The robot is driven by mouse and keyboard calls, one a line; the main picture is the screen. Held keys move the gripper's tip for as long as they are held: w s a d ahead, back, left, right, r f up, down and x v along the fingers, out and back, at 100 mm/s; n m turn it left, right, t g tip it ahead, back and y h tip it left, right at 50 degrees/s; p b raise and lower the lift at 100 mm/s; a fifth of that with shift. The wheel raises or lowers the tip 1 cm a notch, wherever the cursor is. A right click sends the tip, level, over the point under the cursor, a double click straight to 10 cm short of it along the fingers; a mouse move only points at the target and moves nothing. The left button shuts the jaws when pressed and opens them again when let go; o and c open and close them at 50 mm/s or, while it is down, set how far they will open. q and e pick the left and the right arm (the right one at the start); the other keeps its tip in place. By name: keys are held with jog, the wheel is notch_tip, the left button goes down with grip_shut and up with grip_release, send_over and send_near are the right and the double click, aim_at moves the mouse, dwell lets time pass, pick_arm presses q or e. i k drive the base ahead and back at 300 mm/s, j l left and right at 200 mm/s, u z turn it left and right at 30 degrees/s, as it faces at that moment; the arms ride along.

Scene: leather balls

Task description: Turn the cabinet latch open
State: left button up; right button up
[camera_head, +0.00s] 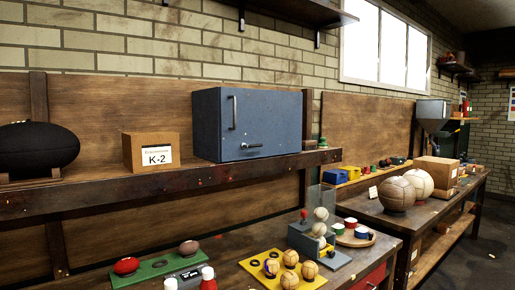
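The blue-grey metal cabinet (275,115) stands on a dark wooden shelf against the brick and panelled wall, near the middle of the head view. Its door looks closed. A small dark latch (252,146) sits low on its front face, with its lever lying roughly horizontal and pointing right. A vertical bar handle (234,112) is mounted higher up, left of the latch. Neither of my grippers shows in this view, and nothing touches the cabinet front.
A cardboard box (152,152) labelled K-2 stands left of the cabinet, and a dark oval ball (37,146) rests further left. The shelf (180,185) is clear before the cabinet. Below, a workbench holds a yellow board (311,282) with small balls. Large leather balls (397,193) lie at right.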

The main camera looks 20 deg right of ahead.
aim_at(255, 146)
jog(key=i+l, duration=0.5)
jog(key=i+l+u, duration=0.1)
jog(key=i+l, duration=0.45)
jog(key=l, duration=0.2)
jog(key=i+l, duration=0.5)
jog(key=l, duration=0.15)
jog(key=u, duration=0.05)
